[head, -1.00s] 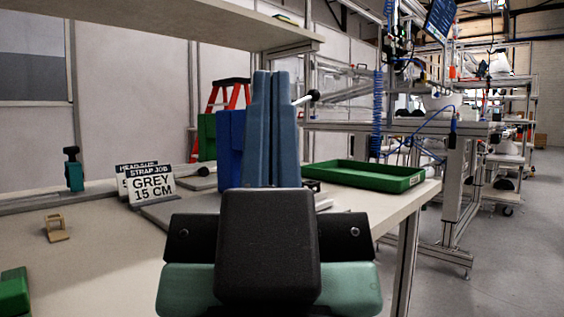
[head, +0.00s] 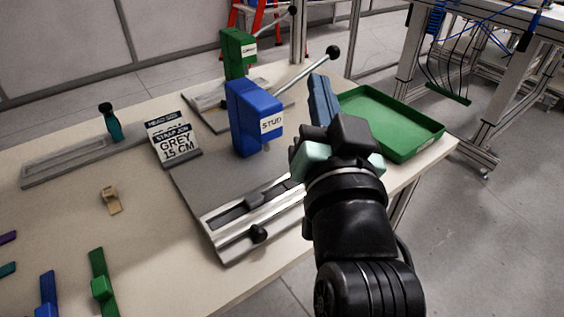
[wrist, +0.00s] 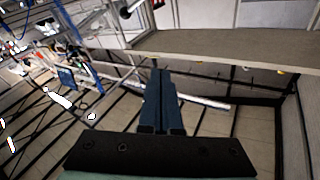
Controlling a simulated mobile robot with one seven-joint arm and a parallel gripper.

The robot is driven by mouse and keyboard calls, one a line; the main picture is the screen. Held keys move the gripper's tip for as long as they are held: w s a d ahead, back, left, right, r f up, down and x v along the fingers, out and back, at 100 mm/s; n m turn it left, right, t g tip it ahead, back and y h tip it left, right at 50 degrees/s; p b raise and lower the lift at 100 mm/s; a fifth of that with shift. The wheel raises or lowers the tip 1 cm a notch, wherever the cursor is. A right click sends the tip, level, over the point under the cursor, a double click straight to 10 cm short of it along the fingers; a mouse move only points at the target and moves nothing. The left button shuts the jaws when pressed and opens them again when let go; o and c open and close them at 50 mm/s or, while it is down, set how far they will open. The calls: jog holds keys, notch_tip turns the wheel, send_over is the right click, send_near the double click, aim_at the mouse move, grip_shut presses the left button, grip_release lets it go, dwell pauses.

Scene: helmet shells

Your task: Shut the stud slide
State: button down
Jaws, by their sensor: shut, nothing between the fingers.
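The stud press is a blue block (head: 255,112) labelled STUD with a black-knobbed lever, standing on a grey base plate on the table. Its slide (head: 240,225) is a pale metal rail at the front of the plate, with a black knob (head: 258,234) near its left front end. A dark piece (head: 260,198) sits in the rail's channel. My gripper (head: 320,88) is shut and empty, raised right of the blue press, its blue fingers together. My wrist hides the slide's right end. The wrist view shows the shut fingers (wrist: 162,85) pointing away from the slide.
A green press (head: 238,52) stands behind the blue one. A green tray (head: 395,122) lies right of my gripper. The sign cards (head: 174,140), a tan stand (head: 110,200) and a grey fixture with a teal handle (head: 112,122) are on the left. Coloured straps lie at front left.

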jog(key=s+d+f+m+g+y+p, duration=0.3)
jog(key=s+f+m+g+p, duration=0.35)
jog(key=f+p, duration=0.7)
jog(key=s+a+f+m+g+y+p, duration=0.15)
jog(key=s+g+p, duration=0.25)
jog(key=s+p, duration=0.6)
send_near(237, 205)
jog(key=shift+y, duration=0.45)
jog(key=d+f, duration=0.1)
jog(key=s+f, duration=0.1)
jog(key=f, duration=0.1)
jog(key=s+d+f, duration=0.1)
jog(key=shift+s+d+f+b, duration=0.2)
jog(key=shift+d+b, duration=0.1)
jog(key=shift+b, duration=0.05)
jog(key=shift+w+a, duration=0.35)
jog(key=shift+w, duration=0.1)
jog(key=w+a, duration=0.1)
jog(key=w, duration=0.1)
jog(key=w+a, duration=0.3)
jog(key=w, duration=0.1)
jog(key=shift+w+a+f, duration=0.1)
jog(key=shift+w+a, duration=0.2)
jog(key=shift+a, duration=0.15)
